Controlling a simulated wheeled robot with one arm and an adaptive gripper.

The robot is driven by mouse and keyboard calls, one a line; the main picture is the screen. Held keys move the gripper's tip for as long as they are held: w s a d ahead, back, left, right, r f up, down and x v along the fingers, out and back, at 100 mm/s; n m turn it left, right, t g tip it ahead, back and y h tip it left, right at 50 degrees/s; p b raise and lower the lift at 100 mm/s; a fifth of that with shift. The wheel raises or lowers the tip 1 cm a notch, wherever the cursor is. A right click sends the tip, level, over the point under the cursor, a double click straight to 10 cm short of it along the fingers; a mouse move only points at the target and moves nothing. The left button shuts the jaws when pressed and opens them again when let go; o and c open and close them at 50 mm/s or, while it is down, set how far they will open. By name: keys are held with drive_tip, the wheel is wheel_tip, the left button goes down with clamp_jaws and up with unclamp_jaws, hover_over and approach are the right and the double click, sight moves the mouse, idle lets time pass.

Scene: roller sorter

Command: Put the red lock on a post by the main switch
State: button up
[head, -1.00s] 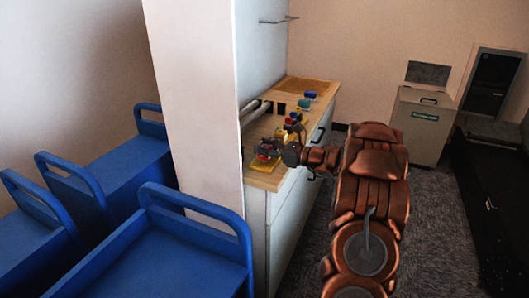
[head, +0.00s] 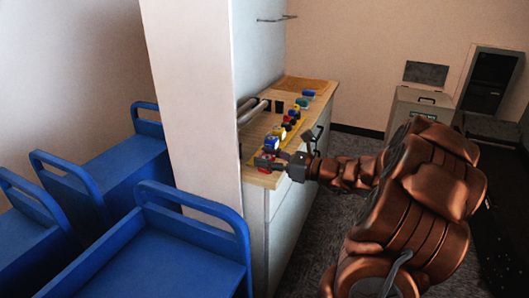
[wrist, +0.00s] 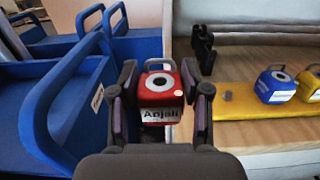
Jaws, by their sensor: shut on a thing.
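The red lock (wrist: 161,84), with a white name label reading "Anjali", sits between the two fingers of my gripper (wrist: 162,100) in the wrist view. The fingers are shut on its sides. Its shackle shows at its far side. In the head view my gripper (head: 279,163) holds the red lock (head: 264,164) at the near end of the wooden counter. A yellow board (wrist: 245,114) lies to the right of the lock in the wrist view, with a bare grey stub (wrist: 227,96) on it. I cannot make out the main switch.
A blue lock (wrist: 275,86) and a yellow lock (wrist: 312,82) stand on the board. Black clips (wrist: 203,48) stand behind it. More coloured locks line the counter (head: 262,180) in the head view. Blue carts (head: 180,240) stand left of the white partition (head: 190,100).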

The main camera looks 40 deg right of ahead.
drive_tip(key=s+r+p, duration=0.1)
drive_tip(key=s+a+r+p, duration=0.1)
drive_tip(key=r, duration=0.1)
drive_tip(key=r+p, duration=0.2)
drive_tip(key=shift+s+a, duration=0.35)
drive_tip(key=shift+s, duration=0.05)
idle(0.5)
drive_tip(key=shift+w+a, duration=0.1)
